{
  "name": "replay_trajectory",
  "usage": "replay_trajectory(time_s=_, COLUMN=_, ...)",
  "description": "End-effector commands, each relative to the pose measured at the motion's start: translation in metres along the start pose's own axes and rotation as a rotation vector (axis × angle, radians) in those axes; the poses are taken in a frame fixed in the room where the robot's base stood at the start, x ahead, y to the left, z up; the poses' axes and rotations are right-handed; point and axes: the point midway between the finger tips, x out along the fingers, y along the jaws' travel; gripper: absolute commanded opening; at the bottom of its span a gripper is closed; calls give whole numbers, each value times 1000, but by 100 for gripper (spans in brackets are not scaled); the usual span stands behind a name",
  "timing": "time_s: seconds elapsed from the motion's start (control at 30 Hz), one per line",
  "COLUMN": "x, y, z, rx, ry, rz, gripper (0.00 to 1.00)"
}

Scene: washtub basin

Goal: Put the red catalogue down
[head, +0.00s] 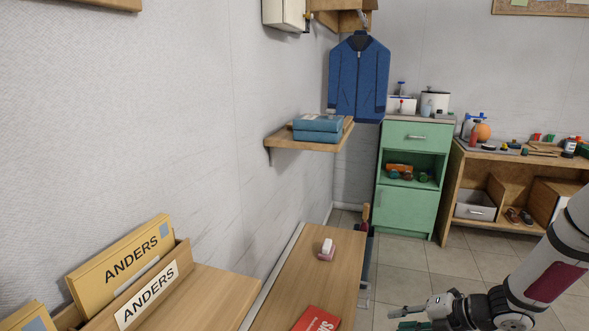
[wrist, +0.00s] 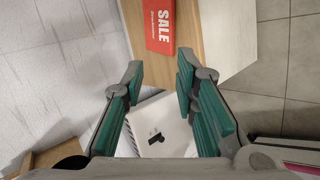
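The red catalogue (head: 317,320) with white "SALE" lettering lies on the wooden bench top, cut off by the bottom edge of the head view. In the wrist view the red catalogue (wrist: 160,26) shows at the top, beyond the fingertips, and is partly cut off. My gripper (head: 397,319) is to the right of the bench in the head view. In the wrist view my gripper (wrist: 160,68) has its green-padded fingers spread apart, with nothing held between them. The gripper is apart from the catalogue.
A file holder marked "ANDERS" (head: 150,295) stands at lower left. A wall shelf (head: 290,142) bears blue boxes. A green cabinet (head: 404,210) stands behind.

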Motion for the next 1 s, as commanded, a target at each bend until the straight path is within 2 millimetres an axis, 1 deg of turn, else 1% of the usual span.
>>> replay_trajectory(time_s=0.03, x=-3, y=5, z=3, rx=6, ry=-14, rz=-11, gripper=27)
replay_trajectory(time_s=0.37, x=-29, y=28, z=22, rx=85, ry=-131, rz=-93, gripper=27)
replay_trajectory(time_s=0.47, x=-43, y=40, z=30, rx=123, ry=-187, rz=-123, gripper=27)
replay_trajectory(time_s=0.63, x=-75, y=67, z=43, rx=215, ry=-315, rz=-179, gripper=27)
replay_trajectory(time_s=0.67, x=-83, y=73, z=45, rx=235, ry=-343, rz=-188, gripper=27)
replay_trajectory(time_s=0.77, x=-115, y=97, z=50, rx=323, ry=-455, rz=-216, gripper=27)
replay_trajectory(time_s=0.8, x=-131, y=110, z=51, rx=368, ry=-510, rz=-223, gripper=27)
replay_trajectory(time_s=0.87, x=-160, y=130, z=50, rx=448, ry=-600, rz=-229, gripper=27)
replay_trajectory(time_s=0.9, x=-179, y=143, z=47, rx=508, ry=-658, rz=-227, gripper=27)
replay_trajectory(time_s=0.97, x=-207, y=161, z=39, rx=601, ry=-743, rz=-219, gripper=27)
replay_trajectory(time_s=1.0, x=-226, y=172, z=32, rx=667, ry=-796, rz=-207, gripper=27)
